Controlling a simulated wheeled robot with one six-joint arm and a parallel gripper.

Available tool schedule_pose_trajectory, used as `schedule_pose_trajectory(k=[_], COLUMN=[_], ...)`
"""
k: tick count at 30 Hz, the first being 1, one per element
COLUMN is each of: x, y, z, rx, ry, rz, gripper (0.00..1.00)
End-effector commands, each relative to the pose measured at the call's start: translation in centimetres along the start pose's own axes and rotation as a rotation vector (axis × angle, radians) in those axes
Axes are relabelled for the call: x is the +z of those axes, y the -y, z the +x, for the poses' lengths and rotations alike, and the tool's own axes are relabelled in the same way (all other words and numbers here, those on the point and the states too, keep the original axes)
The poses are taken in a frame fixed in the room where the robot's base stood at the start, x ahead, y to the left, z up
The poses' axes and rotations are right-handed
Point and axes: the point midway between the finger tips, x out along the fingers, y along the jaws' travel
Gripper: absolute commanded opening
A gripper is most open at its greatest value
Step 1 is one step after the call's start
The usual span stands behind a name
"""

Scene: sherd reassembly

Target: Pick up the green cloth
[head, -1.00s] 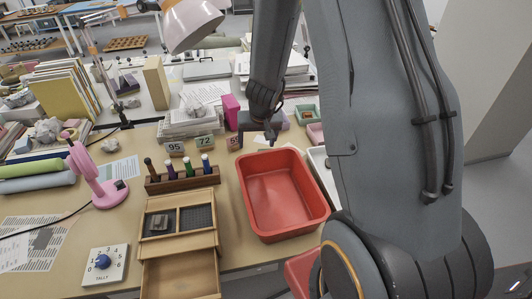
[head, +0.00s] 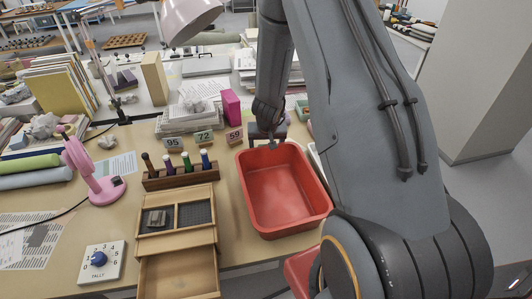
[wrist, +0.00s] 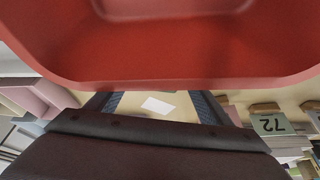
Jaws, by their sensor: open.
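I cannot make out a green cloth for certain in either view. A small teal-green patch (head: 272,145) shows at my gripper (head: 269,138) in the head view; I cannot tell whether it is cloth or part of the gripper. My gripper is at the back rim of the red tub (head: 243,190), and the tub looks empty. In the wrist view, the gripper's two fingers (wrist: 155,102) are spread, with only table and a white card (wrist: 158,105) seen between them. The red tub (wrist: 160,68) fills the top of that view.
A pen rack (head: 180,180) and wooden drawer box (head: 176,243) stand left of the tub. My arm hides the right side.

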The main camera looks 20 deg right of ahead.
Motion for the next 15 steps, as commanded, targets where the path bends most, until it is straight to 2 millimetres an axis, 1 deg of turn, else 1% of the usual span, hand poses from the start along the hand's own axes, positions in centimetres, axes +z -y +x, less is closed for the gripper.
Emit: schedule_pose_trajectory(k=[2, 8, 15], x=[-0.02, -0.04, -0.03], y=[-0.01, -0.01, -0.02], z=[0.31, 0.25, 0.24], rx=[0.000, 0.000, 0.000], ry=[0.000, -0.001, -0.001], rz=[0.000, 0.000, 0.000], gripper=[0.73, 0.73, 0.33])
